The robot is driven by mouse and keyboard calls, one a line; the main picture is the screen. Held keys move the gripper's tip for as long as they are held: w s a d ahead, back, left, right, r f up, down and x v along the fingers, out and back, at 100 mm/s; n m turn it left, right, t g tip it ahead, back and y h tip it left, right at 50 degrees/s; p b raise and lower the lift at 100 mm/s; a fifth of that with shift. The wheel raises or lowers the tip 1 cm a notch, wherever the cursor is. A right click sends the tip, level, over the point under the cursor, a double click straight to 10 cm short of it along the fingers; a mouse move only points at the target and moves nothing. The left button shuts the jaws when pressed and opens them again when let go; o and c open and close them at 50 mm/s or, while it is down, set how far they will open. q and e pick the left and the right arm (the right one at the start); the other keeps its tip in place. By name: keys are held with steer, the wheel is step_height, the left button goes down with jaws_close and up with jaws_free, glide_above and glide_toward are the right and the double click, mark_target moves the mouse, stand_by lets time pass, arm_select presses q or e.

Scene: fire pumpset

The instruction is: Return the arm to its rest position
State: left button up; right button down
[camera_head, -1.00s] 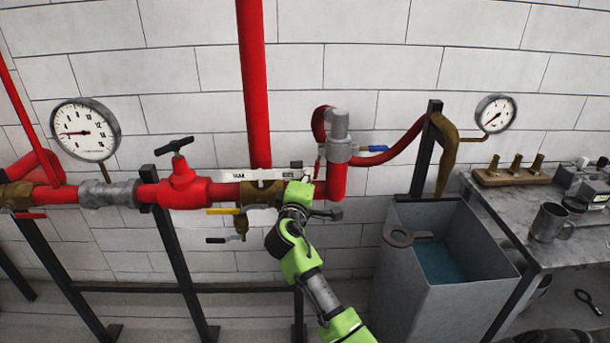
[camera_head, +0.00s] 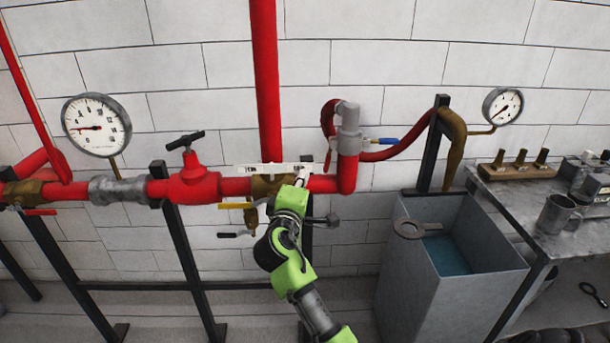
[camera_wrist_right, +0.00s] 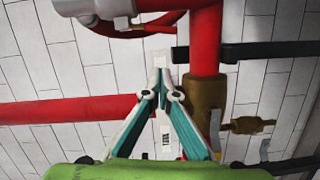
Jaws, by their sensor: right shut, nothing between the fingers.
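My right arm, green and black, reaches up from the bottom middle of the head view. Its gripper (camera_head: 301,178) is in front of the red pipe (camera_head: 235,186), at the right end of a white marked bar (camera_head: 262,169). In the right wrist view the two teal-sided fingers (camera_wrist_right: 160,78) meet at their tips with nothing between them. The white bar shows behind and between the fingers (camera_wrist_right: 165,134). I cannot tell whether the fingertips touch the bar. My left gripper is not in view.
A red valve (camera_head: 187,182) and a pressure gauge (camera_head: 96,125) are to the left. A blue-handled valve (camera_head: 380,142) is to the right. A grey tank (camera_head: 420,285) stands below it, beside a workbench (camera_head: 520,220). The floor in front of the pipe stand is clear.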

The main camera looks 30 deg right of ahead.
steer(key=a+f+n+y, duration=0.1)
steer(key=a+f+y, duration=0.3)
steer(key=f, duration=0.7)
steer(key=a+f+n+y, duration=0.1)
steer(key=a+f, duration=0.4)
steer(key=f, duration=0.6)
steer(key=s+a+f+g+y, duration=0.25)
steer(key=s+f, duration=0.25)
steer(key=f, duration=0.6)
steer(key=s+a+f+g+y, duration=0.25)
steer(key=s+f, duration=0.35)
steer(key=f, duration=0.6)
steer(key=s+a+f+m+g+y, duration=0.1)
steer(key=s+a+f+m+g, duration=0.25)
steer(key=s+f, duration=1.45)
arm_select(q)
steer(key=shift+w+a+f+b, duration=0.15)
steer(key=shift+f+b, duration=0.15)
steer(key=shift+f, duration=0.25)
arm_select(e)
steer(key=s+f+m+g, duration=0.1)
steer(key=s+f, duration=0.2)
steer(key=s, duration=1)
steer(key=s+f+m+g+y, duration=0.1)
steer(key=s+f, duration=0.3)
steer(key=s, duration=0.9)
steer(key=shift+s+m+g, duration=0.35)
steer(key=shift+m+g, duration=0.1)
steer(key=shift+m, duration=0.3)
